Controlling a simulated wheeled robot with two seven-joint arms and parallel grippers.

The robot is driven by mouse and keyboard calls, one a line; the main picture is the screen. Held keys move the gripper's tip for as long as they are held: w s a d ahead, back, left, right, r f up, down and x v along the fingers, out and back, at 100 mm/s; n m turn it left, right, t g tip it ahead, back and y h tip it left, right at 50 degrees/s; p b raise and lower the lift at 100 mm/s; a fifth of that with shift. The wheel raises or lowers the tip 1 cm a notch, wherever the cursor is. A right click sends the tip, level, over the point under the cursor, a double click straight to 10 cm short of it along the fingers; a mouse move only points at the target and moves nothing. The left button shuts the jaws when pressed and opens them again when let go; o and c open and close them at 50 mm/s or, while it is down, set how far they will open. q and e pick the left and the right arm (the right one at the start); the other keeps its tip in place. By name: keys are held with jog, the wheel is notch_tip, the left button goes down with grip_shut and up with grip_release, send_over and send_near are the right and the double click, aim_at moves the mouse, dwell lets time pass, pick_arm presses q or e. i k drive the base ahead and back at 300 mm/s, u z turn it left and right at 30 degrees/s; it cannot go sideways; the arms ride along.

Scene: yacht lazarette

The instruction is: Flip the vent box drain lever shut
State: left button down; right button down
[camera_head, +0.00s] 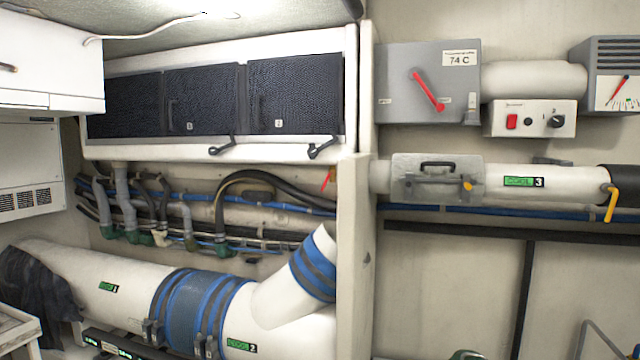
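No lever carries a readable label naming it as the vent box drain lever, so I cannot tell which one it is. A long white box (215,50) with dark mesh panels hangs at upper left. Two black levers, a left one (222,147) and a right one (322,149), sit at its lower edge, both slanting up to the right. A small red lever (328,179) shows below its right end. A red lever (427,90) slants across the grey box (390,60) marked 74 C. A yellow lever (611,204) hangs from the pipe at far right. Neither gripper is in view.
Large white ducts (140,275) with blue bands fill the lower left. Hoses (125,205) and cables run behind them. A white pipe (570,184) crosses the right wall above a dark rail (470,232). A white partition (355,260) stands mid-view. The lower right wall is mostly bare.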

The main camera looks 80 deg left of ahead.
aim_at(326, 182)
jog(key=u, duration=2.3)
jog(key=i, duration=0.6)
jog(key=z, duration=0.3)
